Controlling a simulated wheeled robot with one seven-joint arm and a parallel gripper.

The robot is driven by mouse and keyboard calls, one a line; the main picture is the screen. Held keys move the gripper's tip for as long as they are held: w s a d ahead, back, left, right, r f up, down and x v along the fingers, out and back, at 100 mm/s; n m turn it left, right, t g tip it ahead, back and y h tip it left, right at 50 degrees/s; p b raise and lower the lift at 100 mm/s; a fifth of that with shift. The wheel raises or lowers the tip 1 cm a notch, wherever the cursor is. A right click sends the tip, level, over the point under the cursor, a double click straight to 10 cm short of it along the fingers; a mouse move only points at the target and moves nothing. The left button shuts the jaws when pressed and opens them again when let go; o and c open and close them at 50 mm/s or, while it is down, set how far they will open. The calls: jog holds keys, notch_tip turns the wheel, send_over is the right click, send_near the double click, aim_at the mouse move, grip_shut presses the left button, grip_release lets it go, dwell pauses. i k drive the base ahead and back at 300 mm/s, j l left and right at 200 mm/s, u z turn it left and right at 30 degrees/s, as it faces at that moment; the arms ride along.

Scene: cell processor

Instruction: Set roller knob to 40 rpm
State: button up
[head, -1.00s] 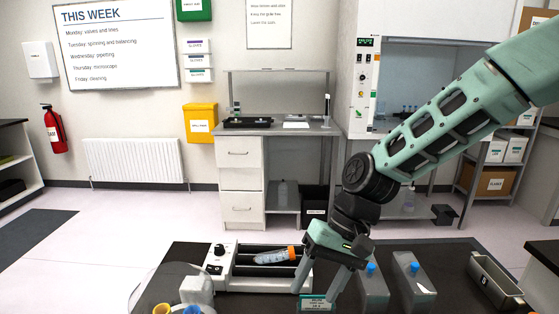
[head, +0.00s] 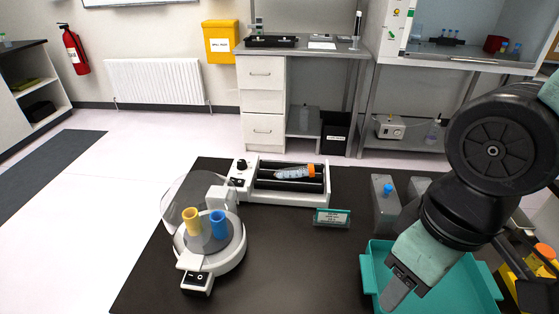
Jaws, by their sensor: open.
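The roller mixer (head: 290,196) is a white unit with dark rollers at the back of the dark bench. A clear tube with an orange cap (head: 296,172) lies across its rollers. Its left panel carries a round black roller knob (head: 241,165), with a smaller dark control below it. The knob's setting is too small to read. My gripper (head: 396,292) points down over the teal tray at the lower right, well right of and nearer than the roller. It is open and apart from the knob; one finger hides most of the other.
A centrifuge (head: 212,256) with a raised clear lid and yellow and blue tubes stands left of the roller's front. A grey block with a blue cap (head: 384,200) and the teal tray (head: 372,262) are to the right.

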aim_at(242, 165)
jog(key=j, duration=2.05)
jog(key=i+z, duration=0.05)
jog(key=i, duration=0.05)
